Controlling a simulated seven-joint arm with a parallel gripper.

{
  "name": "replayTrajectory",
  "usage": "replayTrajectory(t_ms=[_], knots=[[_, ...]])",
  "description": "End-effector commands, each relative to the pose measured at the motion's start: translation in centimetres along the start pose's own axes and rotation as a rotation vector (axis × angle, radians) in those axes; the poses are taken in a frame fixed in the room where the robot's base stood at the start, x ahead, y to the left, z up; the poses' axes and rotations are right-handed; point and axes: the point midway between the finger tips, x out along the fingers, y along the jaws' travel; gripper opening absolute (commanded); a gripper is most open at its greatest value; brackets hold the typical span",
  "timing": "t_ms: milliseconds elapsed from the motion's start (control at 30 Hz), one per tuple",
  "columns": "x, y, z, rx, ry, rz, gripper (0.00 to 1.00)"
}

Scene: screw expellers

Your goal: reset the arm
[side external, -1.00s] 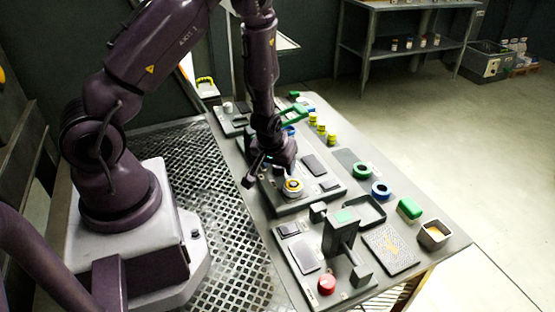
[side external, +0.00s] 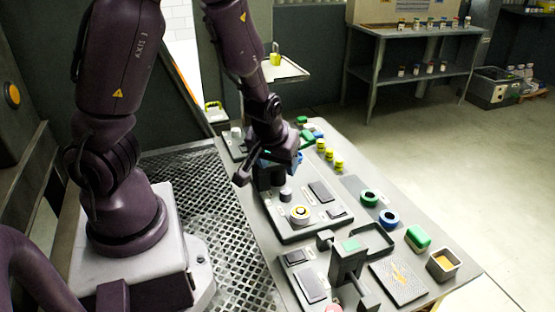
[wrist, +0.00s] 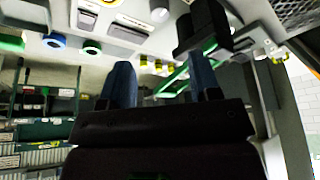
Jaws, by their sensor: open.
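My gripper (side external: 284,160) hangs above the far half of the workbench (side external: 450,288), partly hidden by its own wrist. In the wrist view my two dark blue fingers (wrist: 161,82) stand wide apart with nothing seen between them.
Green (side external: 369,197) and blue (side external: 389,218) rings, a green block (side external: 418,238) and an open box with orange contents (side external: 443,265) line the right edge. Several yellow pieces (side external: 330,153) stand farther back. A fixture with a tall post (side external: 348,262) stands at the front.

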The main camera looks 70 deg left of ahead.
Motion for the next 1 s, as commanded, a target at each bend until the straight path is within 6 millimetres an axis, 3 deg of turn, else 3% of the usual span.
replayTrajectory(t_ms=[567,733,833,1000], knots=[[-0.7,0.0,0.1,0.002,-0.007,0.001,0.57],[-0.9,0.0,2.5,0.093,-0.125,-0.012,0.57],[-2.8,1.6,5.0,0.218,-0.252,0.057,0.57],[-7.5,3.2,7.1,0.401,-0.363,0.198,0.57]])
